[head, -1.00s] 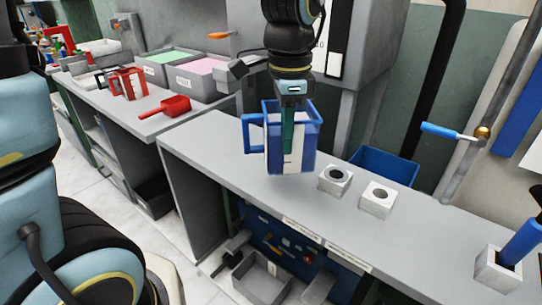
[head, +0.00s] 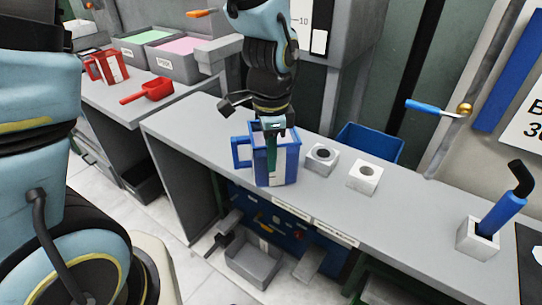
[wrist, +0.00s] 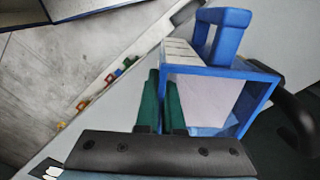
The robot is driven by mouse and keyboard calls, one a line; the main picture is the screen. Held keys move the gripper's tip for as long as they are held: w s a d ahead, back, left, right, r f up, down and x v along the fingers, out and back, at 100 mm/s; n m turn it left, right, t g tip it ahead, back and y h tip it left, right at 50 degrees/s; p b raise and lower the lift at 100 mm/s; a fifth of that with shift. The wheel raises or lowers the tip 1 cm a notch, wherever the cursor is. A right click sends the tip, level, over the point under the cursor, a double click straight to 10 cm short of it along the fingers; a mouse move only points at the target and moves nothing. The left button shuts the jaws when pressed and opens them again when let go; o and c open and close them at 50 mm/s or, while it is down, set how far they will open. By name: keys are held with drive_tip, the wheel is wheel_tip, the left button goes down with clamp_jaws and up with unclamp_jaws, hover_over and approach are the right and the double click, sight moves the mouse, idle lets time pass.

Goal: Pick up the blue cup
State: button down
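The blue cup (head: 286,163) is a square blue jug with white panels, a side handle and an open top. In the head view it is upright over the front part of the grey counter, left of two white blocks. My gripper (head: 271,155) points down at its near wall. In the wrist view, my gripper's green fingers (wrist: 163,105) are close together at the rim of the cup (wrist: 222,72), seemingly with the wall between them. The handle stands at the top. I cannot tell whether the cup's base touches the counter.
Two white blocks with round holes (head: 321,159) (head: 365,176) stand right of the cup. A blue bin (head: 371,142) is behind them. A blue-handled tool stands in a white holder (head: 478,239) at the right.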

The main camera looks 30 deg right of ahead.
drive_tip(key=shift+f, duration=0.15)
drive_tip(key=c, duration=1)
unclamp_jaws()
drive_tip(key=shift+c, duration=0.2)
wheel_tip(320, 180, up, 12)
drive_tip(key=shift+r+b, duration=0.2)
drive_tip(key=shift+b, duration=0.25)
